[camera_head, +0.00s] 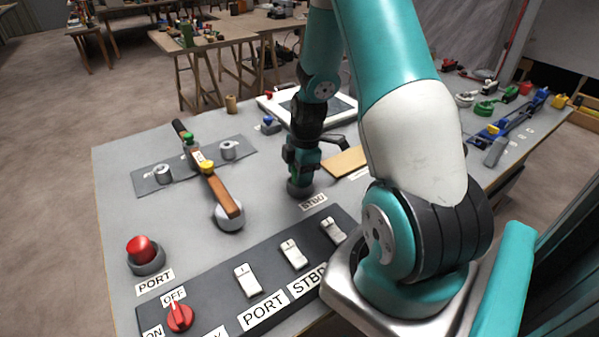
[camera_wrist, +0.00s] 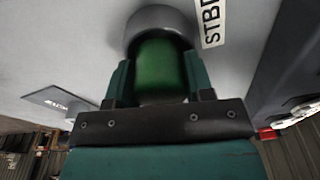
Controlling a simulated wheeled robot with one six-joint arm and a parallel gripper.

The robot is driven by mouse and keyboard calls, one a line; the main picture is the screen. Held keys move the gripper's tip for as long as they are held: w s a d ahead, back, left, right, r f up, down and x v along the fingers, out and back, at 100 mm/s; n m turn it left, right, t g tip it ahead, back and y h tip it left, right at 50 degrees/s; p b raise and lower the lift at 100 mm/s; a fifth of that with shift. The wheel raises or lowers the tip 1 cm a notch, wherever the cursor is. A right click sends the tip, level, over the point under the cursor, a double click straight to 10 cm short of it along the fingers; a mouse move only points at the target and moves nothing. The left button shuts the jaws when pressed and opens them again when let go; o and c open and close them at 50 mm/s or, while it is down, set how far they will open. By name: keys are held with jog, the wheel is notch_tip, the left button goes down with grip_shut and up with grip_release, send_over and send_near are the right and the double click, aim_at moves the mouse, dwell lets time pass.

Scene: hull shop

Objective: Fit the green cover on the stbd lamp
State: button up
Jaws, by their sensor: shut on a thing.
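My gripper (camera_head: 300,172) points down over the stbd lamp (camera_head: 299,190), a low round grey base beside the "STBD" label. In the wrist view my gripper (camera_wrist: 160,85) is shut on the green cover (camera_wrist: 160,68), with one finger on each side. The cover's far end meets the round grey rim of the stbd lamp (camera_wrist: 158,17). I cannot tell whether the cover is fully seated. Only a sliver of green shows in the head view, as the fingers hide the rest.
The port lamp (camera_head: 146,262) wears a red cover (camera_head: 142,248) at the front left. A switch panel (camera_head: 215,290) with white rockers and a red knob (camera_head: 180,317) runs along the front. A tan board (camera_head: 345,162) lies behind right.

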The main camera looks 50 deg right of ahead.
jog(key=shift+f, duration=0.15)
jog(key=o, duration=1)
jog(key=o, duration=0.4)
jog(key=shift+r+p, duration=3.35)
jog(key=shift+r, duration=0.75)
